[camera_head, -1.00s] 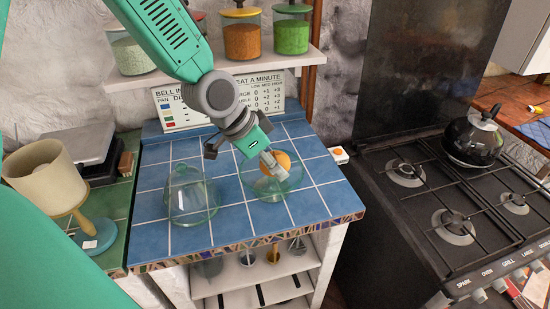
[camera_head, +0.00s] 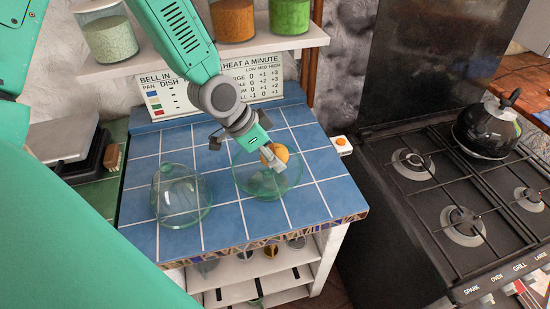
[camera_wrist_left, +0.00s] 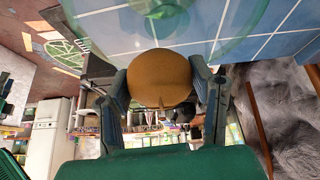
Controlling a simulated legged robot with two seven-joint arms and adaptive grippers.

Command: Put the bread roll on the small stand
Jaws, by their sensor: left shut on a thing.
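The bread roll (camera_head: 276,154) is a round, orange-brown thing held between the fingers of my left gripper (camera_head: 272,158). In the left wrist view the roll (camera_wrist_left: 160,78) sits between the two fingers, which press on its sides. The gripper is at the rim of a clear glass bowl-like vessel (camera_head: 262,188) on the blue tiled counter. Whether the roll is over or inside the vessel is hard to tell. A clear glass dome (camera_head: 180,205) stands to its left. I cannot tell for sure which glass piece is the small stand. My right gripper is out of view.
The tiled counter (camera_head: 222,219) has free room at its front right. A sign (camera_head: 258,86) stands at its back under a shelf with jars (camera_head: 233,20). A small box (camera_head: 342,145) and a black stove (camera_head: 400,205) lie to the right.

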